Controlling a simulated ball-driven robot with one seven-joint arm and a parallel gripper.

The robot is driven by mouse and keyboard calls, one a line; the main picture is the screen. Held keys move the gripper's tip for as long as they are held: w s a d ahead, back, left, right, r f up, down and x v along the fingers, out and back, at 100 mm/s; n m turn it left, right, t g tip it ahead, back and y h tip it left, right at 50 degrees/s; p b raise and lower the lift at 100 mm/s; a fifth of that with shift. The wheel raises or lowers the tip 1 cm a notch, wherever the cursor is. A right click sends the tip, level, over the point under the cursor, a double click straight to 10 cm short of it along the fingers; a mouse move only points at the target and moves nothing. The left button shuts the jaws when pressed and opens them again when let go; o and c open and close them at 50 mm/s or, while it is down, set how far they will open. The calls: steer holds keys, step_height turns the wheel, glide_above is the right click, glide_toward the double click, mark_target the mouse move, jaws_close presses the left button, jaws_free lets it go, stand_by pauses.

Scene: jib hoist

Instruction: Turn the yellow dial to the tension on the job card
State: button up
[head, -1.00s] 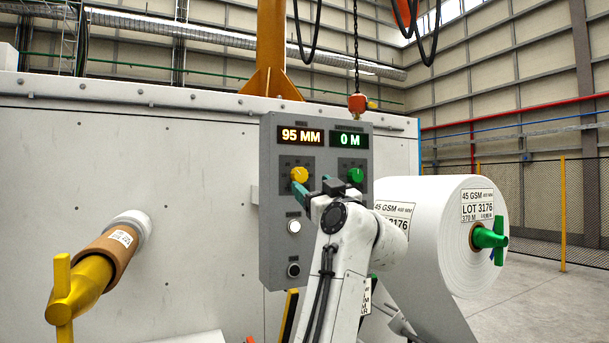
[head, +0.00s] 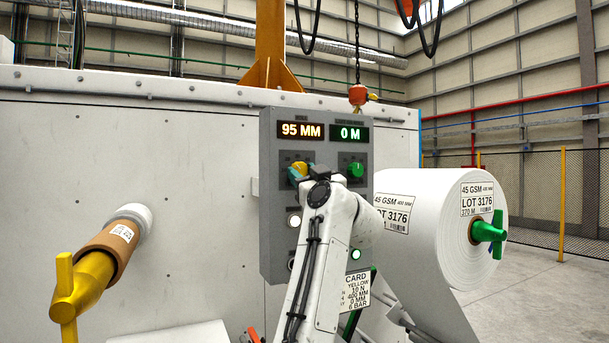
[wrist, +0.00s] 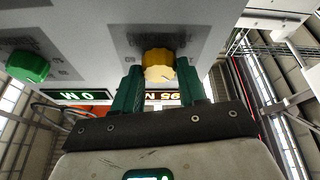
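The yellow dial (head: 300,170) is on the upper left of the grey control panel (head: 267,215), under a display reading 95 MM. It also shows in the wrist view (wrist: 158,65). My gripper (head: 297,172) is at the dial, with its green fingers spread to either side of it in the wrist view (wrist: 159,72). I cannot tell whether the fingers touch it. The dial's scale is too small to read.
A green dial (head: 357,170) sits to the right under a 0 M display (head: 349,133). A white button (head: 294,220) and a lit green one (head: 355,254) are lower. A white roll (head: 430,225) stands right; a brown core on a yellow shaft (head: 95,270) is left.

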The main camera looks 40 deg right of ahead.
steer(key=c, duration=0.6)
steer(key=shift+o, duration=0.2)
steer(key=shift+d+f+n+y+b, duration=0.15)
steer(key=shift+n+y+b, duration=0.25)
steer(key=shift+n, duration=0.6)
steer(key=n+y+b, duration=0.1)
steer(key=n+y, duration=0.1)
steer(key=n, duration=0.1)
steer(key=shift+s+d+b, duration=0.1)
steer(key=shift+d+b, duration=0.05)
steer(key=shift+b, duration=0.2)
steer(key=n+y, duration=0.1)
steer(key=n, duration=0.2)
steer(key=n+y+b, duration=0.1)
steer(key=n+y, duration=0.1)
steer(key=n, duration=0.2)
steer(key=shift+r+g, duration=0.2)
steer(key=shift+g, duration=0.1)
steer(key=shift+n, duration=0.3)
